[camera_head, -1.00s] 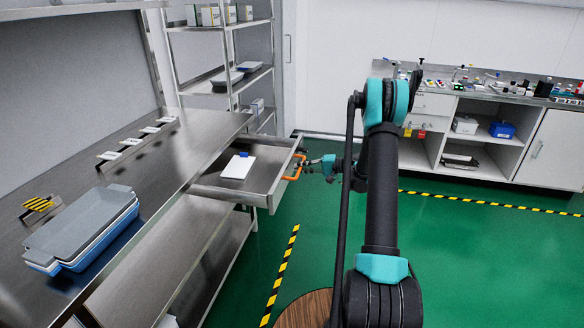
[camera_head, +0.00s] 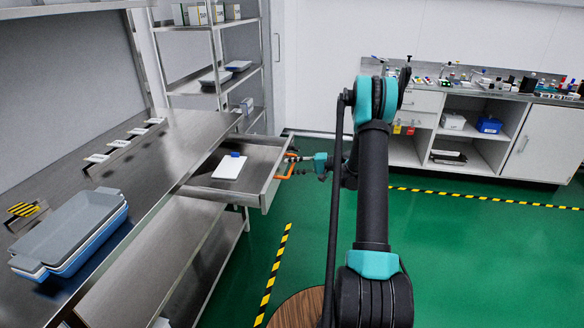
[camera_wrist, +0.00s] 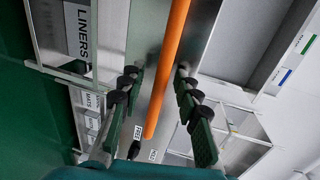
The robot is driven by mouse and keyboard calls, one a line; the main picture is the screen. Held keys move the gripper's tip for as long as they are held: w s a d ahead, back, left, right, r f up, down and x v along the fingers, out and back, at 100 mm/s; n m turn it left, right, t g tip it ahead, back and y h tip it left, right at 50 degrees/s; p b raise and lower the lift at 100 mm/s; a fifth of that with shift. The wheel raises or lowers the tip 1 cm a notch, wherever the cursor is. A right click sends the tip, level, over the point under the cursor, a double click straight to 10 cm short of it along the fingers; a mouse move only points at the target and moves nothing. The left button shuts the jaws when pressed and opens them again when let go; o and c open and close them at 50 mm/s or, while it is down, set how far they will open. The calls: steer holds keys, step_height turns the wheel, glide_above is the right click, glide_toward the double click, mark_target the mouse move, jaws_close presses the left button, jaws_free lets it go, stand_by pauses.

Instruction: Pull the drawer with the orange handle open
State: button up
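The drawer (camera_head: 262,187) with the orange handle (camera_head: 287,167) stands pulled well out from under the steel counter. A white slab with a blue piece (camera_head: 230,167) lies in it. My gripper (camera_head: 297,161) is at the handle, outside the drawer front. In the wrist view the orange handle (camera_wrist: 168,70) runs between the two fingers of my gripper (camera_wrist: 160,95). The fingers are spread on either side of the bar, with a visible gap at the left; contact at the right is unclear. The drawer front is partly seen behind the handle.
The steel counter (camera_head: 150,190) holds stacked grey and blue trays (camera_head: 75,232) at the left. A white cabinet (camera_head: 540,145) is at the back right. Green floor (camera_head: 460,250) is clear to the right of the drawer.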

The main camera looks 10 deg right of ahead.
steer(key=v, duration=1.2)
steer(key=s+a+r+n+g+h, duration=0.1)
steer(key=s+a+r+h, duration=0.1)
steer(key=s+a+h, duration=0.45)
steer(key=s+a+r+g+h, duration=0.15)
steer(key=s+a, duration=0.25)
steer(key=s, duration=0.6)
steer(key=s+d+f+n+h, duration=0.1)
steer(key=s+h, duration=0.1)
steer(key=s, duration=0.5)
steer(key=s+d+f+n+t+h, duration=0.1)
steer(key=s+d+h, duration=0.1)
steer(key=s, duration=0.5)
steer(key=s+d+f+n+h, duration=0.1)
steer(key=s+h, duration=0.1)
steer(key=s, duration=0.5)
steer(key=shift+d+f+h, duration=0.2)
steer(key=shift+f+h, duration=0.1)
